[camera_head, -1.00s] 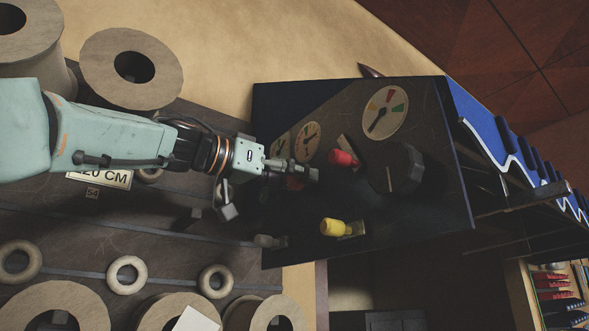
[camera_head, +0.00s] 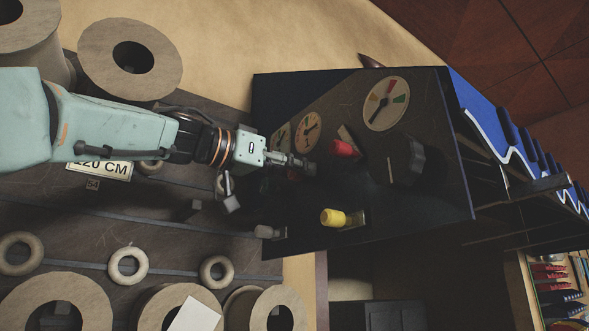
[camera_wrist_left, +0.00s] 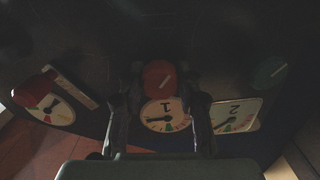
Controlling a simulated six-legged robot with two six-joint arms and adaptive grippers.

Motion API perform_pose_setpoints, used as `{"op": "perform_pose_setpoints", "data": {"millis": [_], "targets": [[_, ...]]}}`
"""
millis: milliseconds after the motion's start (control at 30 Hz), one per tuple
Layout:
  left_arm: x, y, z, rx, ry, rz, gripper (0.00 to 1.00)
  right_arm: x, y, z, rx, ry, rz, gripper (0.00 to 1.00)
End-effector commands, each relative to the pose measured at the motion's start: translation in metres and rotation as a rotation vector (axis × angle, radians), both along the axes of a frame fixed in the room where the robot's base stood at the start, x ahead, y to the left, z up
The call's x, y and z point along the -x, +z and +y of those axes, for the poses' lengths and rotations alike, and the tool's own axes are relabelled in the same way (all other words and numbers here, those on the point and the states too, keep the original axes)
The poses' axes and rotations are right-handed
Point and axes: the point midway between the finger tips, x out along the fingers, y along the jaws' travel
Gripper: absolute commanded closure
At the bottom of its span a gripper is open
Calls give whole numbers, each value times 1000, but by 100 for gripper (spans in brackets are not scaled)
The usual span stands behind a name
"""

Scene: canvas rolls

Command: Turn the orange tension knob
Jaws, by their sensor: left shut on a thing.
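The orange tension knob (camera_wrist_left: 159,79) shows in the left wrist view as a round reddish-orange cap with a pale line, above a dial marked 1 (camera_wrist_left: 165,115). My left gripper (camera_wrist_left: 167,92) has a finger on each side of the knob and is shut on it. In the head view my left gripper (camera_head: 306,168) reaches from the left to the dark control panel (camera_head: 400,215). There its fingers hide most of the knob. The dial marked 1 (camera_head: 308,131) shows just above the fingers. My right gripper is not in view.
Near my gripper on the panel are a red-capped lever (camera_head: 343,148), a yellow-capped lever (camera_head: 335,217), a large black knob (camera_head: 407,162) and a coloured gauge (camera_head: 386,103). A green knob (camera_wrist_left: 268,72) sits beside the orange one. Cardboard rolls (camera_head: 130,60) lie left.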

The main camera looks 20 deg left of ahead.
Motion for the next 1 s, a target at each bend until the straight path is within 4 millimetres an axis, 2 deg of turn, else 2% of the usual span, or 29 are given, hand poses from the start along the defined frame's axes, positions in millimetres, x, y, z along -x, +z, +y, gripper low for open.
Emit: {"op": "perform_pose_setpoints", "data": {"millis": [467, 1000], "targets": [[1, 1, 0, -92, 0, -73, 97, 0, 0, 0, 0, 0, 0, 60], [1, 0, 0, -476, -1, -373, 97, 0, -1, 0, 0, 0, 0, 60]]}}
